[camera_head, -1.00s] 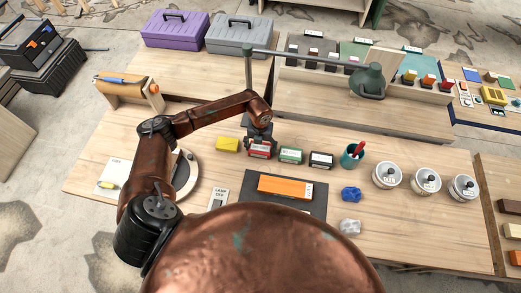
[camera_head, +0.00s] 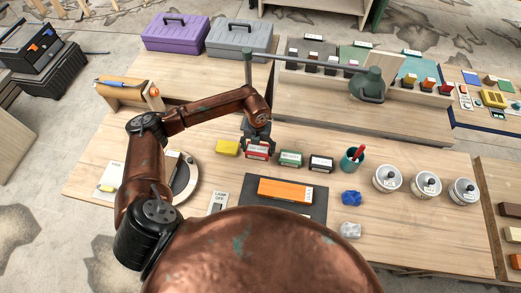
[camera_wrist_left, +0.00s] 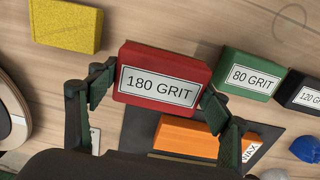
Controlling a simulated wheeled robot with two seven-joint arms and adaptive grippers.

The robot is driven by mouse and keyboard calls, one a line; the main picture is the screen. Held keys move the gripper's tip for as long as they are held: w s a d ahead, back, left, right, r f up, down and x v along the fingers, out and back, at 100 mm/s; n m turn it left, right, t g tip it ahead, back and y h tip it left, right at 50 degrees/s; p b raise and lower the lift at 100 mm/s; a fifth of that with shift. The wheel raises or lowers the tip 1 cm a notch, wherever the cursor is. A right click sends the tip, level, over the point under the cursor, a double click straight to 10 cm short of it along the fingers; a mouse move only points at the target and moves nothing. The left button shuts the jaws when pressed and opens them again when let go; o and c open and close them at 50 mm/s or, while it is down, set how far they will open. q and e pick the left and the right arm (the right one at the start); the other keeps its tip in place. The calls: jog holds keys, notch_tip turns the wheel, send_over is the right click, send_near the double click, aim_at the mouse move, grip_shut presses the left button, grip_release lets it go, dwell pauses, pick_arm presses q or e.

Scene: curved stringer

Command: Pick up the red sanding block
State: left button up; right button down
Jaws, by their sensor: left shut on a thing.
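The red sanding block (camera_head: 256,153), labelled 180 GRIT, is in the row on the workbench between the yellow block (camera_head: 227,147) and the green block (camera_head: 290,158). My left gripper (camera_head: 257,144) comes down over it from above and is shut on it. In the left wrist view the red block (camera_wrist_left: 163,77) sits between the two fingers (camera_wrist_left: 158,94), its label facing the camera. It looks larger there than the green 80 GRIT block (camera_wrist_left: 249,75). I cannot tell whether its underside touches the bench. My right gripper is not in view.
A black block (camera_head: 321,162) and a teal cup (camera_head: 352,158) stand to the right. An orange block (camera_head: 285,190) lies on a dark mat (camera_head: 315,207) in front. Several lidded tins (camera_head: 426,183) stand further right. A green lamp arm (camera_head: 310,61) crosses behind.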

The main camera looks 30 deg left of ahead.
aim_at(254, 155)
pick_arm(q)
jog(key=s+r, duration=0.1)
jog(key=r, duration=0.1)
jog(key=s+r, duration=0.2)
jog(key=shift+s+a, duration=0.1)
jog(key=s+r, duration=0.3)
jog(key=s, duration=0.5)
jog(key=shift+s+r+b, duration=0.25)
jog(key=shift+s+b, duration=0.1)
jog(key=shift+b, duration=0.05)
jog(key=o, duration=0.7)
jog(key=shift+c, duration=0.2)
jog(key=c, duration=0.4)
